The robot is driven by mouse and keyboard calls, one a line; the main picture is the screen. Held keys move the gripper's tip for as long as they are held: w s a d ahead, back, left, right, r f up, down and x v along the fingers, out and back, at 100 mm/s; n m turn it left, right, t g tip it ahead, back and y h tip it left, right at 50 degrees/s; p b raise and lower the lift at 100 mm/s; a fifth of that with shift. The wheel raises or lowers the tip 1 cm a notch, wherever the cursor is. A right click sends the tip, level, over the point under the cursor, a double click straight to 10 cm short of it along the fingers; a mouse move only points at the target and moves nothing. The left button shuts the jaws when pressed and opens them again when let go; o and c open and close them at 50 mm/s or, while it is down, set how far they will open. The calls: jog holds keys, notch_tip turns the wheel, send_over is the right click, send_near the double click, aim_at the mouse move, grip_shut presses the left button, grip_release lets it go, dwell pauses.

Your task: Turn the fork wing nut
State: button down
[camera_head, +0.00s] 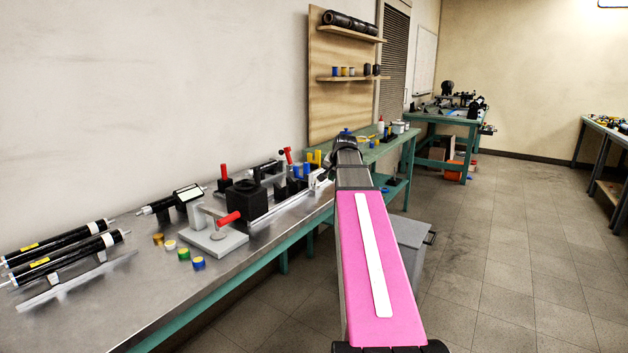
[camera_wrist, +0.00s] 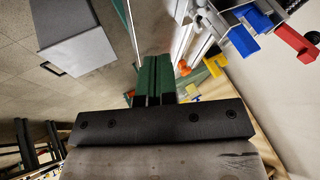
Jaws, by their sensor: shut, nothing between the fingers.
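My gripper (camera_wrist: 153,64) shows in the wrist view with its two green fingers together and nothing between them. The fingers point toward the edge of the bench, beside a metal rail assembly (camera_wrist: 205,35). A small orange part (camera_wrist: 183,69) shows just right of the fingers; I cannot tell whether it is the fork wing nut. I cannot make out the wing nut for certain in either view. In the head view my pink arm reaches over the bench's right end and hides much of that area.
The steel bench (camera_head: 120,310) carries a clamp with a red handle (camera_head: 229,218), a black block (camera_head: 245,203), black tubes (camera_head: 60,241) and several coloured caps. Blue (camera_wrist: 243,40) and yellow (camera_wrist: 218,64) blocks sit near the rail. A grey cabinet (camera_head: 407,245) stands on the floor.

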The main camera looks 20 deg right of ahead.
jog(key=shift+m, duration=0.3)
jog(key=w+f, duration=0.1)
jog(key=w, duration=0.1)
jog(key=w+d+f, duration=0.1)
jog(key=w+f, duration=0.3)
jog(key=w, duration=0.1)
jog(key=shift+d, duration=0.15)
jog(key=shift+w+a+f, duration=0.15)
jog(key=shift+w+a, duration=0.55)
jog(key=shift+w, duration=0.3)
jog(key=shift+w+a, duration=0.55)
jog(key=shift+w, duration=0.1)
